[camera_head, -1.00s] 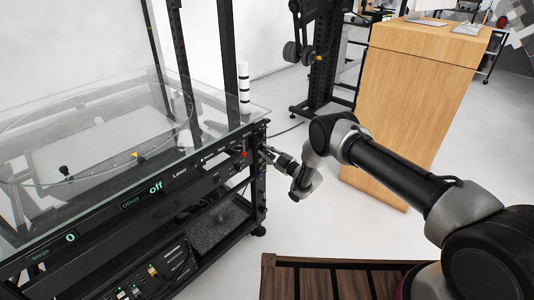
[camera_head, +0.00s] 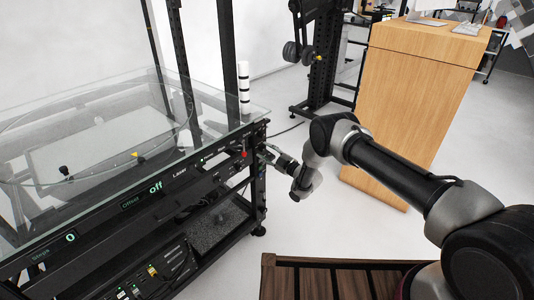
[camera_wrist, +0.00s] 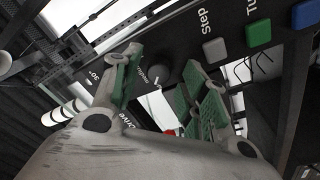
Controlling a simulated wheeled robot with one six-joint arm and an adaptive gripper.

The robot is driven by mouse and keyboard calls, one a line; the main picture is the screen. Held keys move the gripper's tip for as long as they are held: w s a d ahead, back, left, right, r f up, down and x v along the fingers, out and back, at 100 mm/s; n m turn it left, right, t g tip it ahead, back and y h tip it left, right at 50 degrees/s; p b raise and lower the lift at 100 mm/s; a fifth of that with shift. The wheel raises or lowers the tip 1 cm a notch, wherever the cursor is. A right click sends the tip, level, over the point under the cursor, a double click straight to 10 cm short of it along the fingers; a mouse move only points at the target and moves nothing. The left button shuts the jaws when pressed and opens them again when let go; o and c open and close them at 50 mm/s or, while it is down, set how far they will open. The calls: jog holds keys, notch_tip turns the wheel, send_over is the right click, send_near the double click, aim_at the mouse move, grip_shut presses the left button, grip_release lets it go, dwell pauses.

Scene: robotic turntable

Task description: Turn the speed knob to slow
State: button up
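A dark round knob (camera_wrist: 166,73) with a small white mark sits on the black control panel (camera_wrist: 185,40) in the wrist view. A small label beside it is too blurred to read surely. My gripper (camera_wrist: 162,62) is open, its green-padded fingers on either side of the knob. I cannot tell whether either pad touches it. In the head view, my gripper (camera_head: 268,154) is at the right end of the turntable's front panel (camera_head: 180,172), and the knob is hidden there.
Grey, green (camera_wrist: 258,33) and blue (camera_wrist: 305,14) buttons lie right of the knob, near "Step". The glass top (camera_head: 110,120) stands above the panel, with a black-and-white light tower (camera_head: 244,88) at its corner. A wooden cabinet (camera_head: 405,110) stands behind my arm.

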jog(key=v, duration=1.2)
dwell(0.3)
